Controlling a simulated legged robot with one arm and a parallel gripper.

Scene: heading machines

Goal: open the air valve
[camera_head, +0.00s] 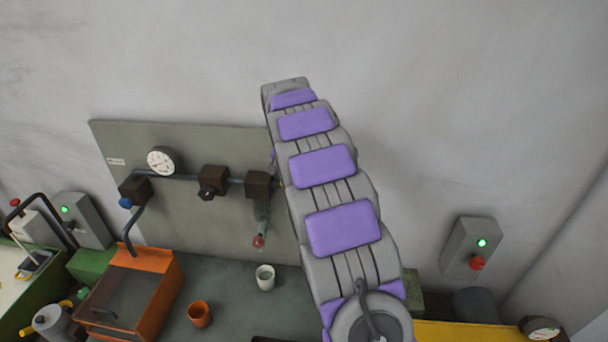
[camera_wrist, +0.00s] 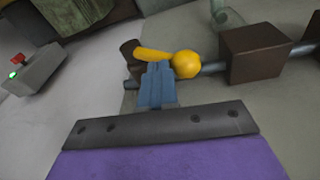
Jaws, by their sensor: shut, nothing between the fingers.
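In the wrist view my gripper (camera_wrist: 158,68) is shut and empty, its blue fingers together. The fingertips overlap a yellow lever (camera_wrist: 152,54) and sit just left of a yellow ball (camera_wrist: 187,65) on the grey pipe (camera_wrist: 214,67). I cannot tell whether they touch the lever. A brown block (camera_wrist: 129,58) is left of the fingers and a larger one (camera_wrist: 254,54) to the right. In the head view my arm hides the gripper and the yellow lever. The wall panel (camera_head: 200,225) there carries a blue knob (camera_head: 125,202), a black knob (camera_head: 206,192) and a red-tipped lever (camera_head: 258,241).
A pressure gauge (camera_head: 161,160) is on the panel. Below are an orange-framed box (camera_head: 150,300), an orange cup (camera_head: 200,314) and a white cup (camera_head: 265,277). A grey box (camera_head: 472,243) with a green light and red button is right of my arm; bare wall lies between.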

